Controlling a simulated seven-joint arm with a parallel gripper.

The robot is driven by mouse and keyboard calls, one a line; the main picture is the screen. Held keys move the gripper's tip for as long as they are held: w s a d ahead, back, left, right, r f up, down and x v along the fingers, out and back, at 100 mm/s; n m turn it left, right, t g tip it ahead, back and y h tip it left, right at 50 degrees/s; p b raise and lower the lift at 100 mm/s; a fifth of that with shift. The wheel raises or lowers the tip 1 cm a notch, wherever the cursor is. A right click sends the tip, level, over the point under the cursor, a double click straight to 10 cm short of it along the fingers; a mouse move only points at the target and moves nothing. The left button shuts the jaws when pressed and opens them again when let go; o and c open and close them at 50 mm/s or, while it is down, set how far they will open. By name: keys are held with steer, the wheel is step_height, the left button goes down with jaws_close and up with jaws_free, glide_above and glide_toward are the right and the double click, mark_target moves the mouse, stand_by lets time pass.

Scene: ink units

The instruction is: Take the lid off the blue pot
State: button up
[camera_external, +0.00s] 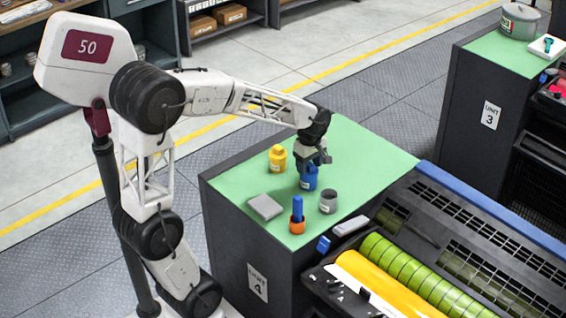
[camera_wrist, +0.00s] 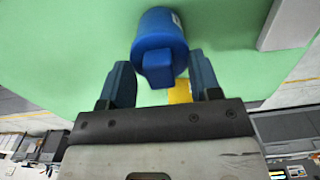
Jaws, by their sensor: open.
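The blue pot (camera_external: 309,179) stands upright on the green top of the unit in the outside view. In the wrist view the blue pot (camera_wrist: 158,30) shows its round lid (camera_wrist: 157,65) with a squarish knob on top. My gripper (camera_external: 313,160) is right above the pot and hides its upper part in the outside view. In the wrist view my gripper (camera_wrist: 160,85) is open, with one finger on each side of the lid's knob. Whether the fingers touch the lid cannot be told.
On the green top (camera_external: 370,160) stand a yellow pot (camera_external: 277,160), a grey pot (camera_external: 328,202), an orange holder with a blue piece (camera_external: 297,217) and a flat grey block (camera_external: 265,207). A machine with yellow and green rollers (camera_external: 400,262) adjoins the front. The top's back right is clear.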

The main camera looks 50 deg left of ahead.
mark_target(308, 165)
steer(key=c, duration=1)
steer(key=shift+r, duration=0.15)
steer(key=shift+r, duration=0.5)
steer(key=shift+s+r, duration=0.2)
steer(key=shift+r, duration=0.4)
steer(key=shift+s+r, duration=0.2)
steer(key=shift+r, duration=0.4)
steer(key=s+d+r, duration=0.1)
steer(key=s, duration=1.4)
steer(key=shift+d+r, duration=0.15)
steer(key=shift+s, duration=0.1)
